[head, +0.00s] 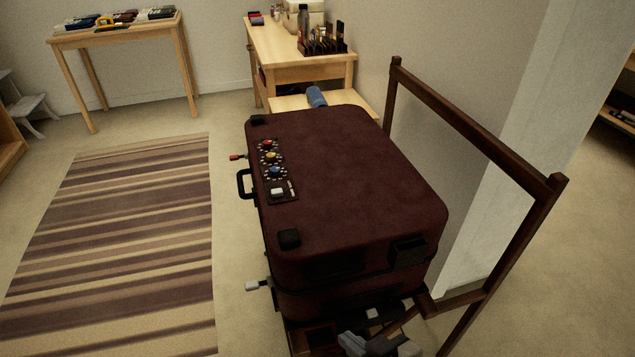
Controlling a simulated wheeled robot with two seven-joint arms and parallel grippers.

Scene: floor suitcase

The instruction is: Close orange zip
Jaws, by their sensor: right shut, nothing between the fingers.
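A dark maroon suitcase (350,190) lies flat with its lid down on the base. A small red-orange pull (237,157), which looks like the orange zip, sticks out from its left side near the far corner. A white pull (252,286) sticks out from the same side near the front corner. My right gripper (380,346) is at the bottom edge of the view, in front of the suitcase's near side, shut and empty. It is well away from the red-orange pull. The zip track along the left side is mostly hidden. My left gripper is out of view.
The suitcase rests on a dark wooden rack with a tall frame (470,125) at its right. The lid bears a panel (271,172) of coloured knobs and a black side handle (243,184). A striped rug (120,230) lies on clear floor at left. A desk (300,75) stands behind.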

